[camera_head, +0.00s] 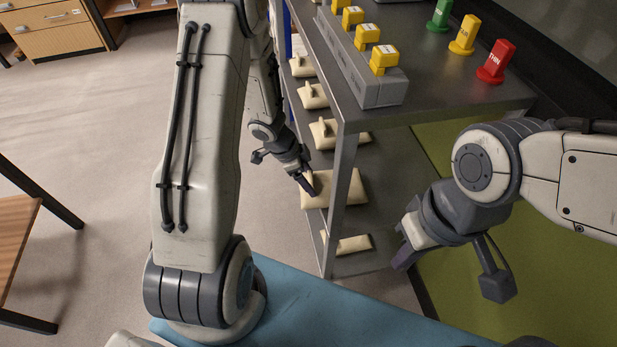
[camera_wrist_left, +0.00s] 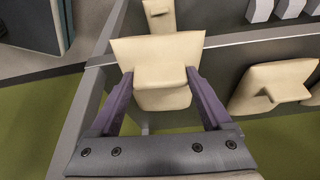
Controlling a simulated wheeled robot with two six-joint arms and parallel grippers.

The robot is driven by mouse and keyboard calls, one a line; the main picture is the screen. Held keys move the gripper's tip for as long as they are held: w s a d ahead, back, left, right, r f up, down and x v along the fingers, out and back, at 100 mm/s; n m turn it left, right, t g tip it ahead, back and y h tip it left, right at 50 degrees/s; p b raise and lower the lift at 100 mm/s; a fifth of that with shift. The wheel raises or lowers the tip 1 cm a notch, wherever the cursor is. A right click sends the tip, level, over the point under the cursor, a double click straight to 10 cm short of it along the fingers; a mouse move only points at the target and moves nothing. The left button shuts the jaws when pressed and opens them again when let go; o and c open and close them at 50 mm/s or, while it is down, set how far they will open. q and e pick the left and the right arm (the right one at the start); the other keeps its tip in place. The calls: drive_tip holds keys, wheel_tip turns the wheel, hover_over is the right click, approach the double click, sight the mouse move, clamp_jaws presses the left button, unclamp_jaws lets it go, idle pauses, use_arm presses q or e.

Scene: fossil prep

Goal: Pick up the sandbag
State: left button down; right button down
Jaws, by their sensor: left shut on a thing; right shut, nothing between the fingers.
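Several cream sandbags lie on the shelves of the grey rack. My left gripper (camera_head: 308,190) reaches into the rack from the left and is shut on one sandbag (camera_head: 345,187), a flat cream bag partly hidden behind a rack post. In the left wrist view this sandbag (camera_wrist_left: 163,98) sits between the two purple fingers, which grip its raised tab. I cannot tell whether the bag still touches the shelf. My right gripper (camera_head: 402,257) is shut and empty, in front of the rack at the right.
The grey rack (camera_head: 338,200) has an upright post beside the held bag. Other sandbags lie nearby (camera_head: 313,97) (camera_head: 348,244). Its top carries a grey block (camera_head: 375,92) with yellow pieces, and green, yellow and red markers (camera_head: 497,62). A wooden table (camera_head: 15,225) stands left; floor between is clear.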

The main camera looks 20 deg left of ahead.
use_arm(q)
drive_tip(key=shift+s+a+r+p, duration=0.1)
drive_tip(key=shift+s+a+p, duration=0.25)
drive_tip(key=shift+s+a, duration=0.35)
drive_tip(key=shift+a, duration=0.35)
use_arm(e)
drive_tip(key=shift+s+a+r, duration=0.25)
drive_tip(key=shift+a+r, duration=0.15)
drive_tip(key=shift+r, duration=0.1)
use_arm(q)
unclamp_jaws()
drive_tip(key=p+v, duration=0.6)
drive_tip(key=v, duration=0.4)
drive_tip(key=shift+p, duration=0.3)
use_arm(e)
wheel_tip(320, 180, up, 6)
drive_tip(key=shift+r, duration=0.25)
use_arm(q)
drive_tip(key=shift+r, duration=0.15)
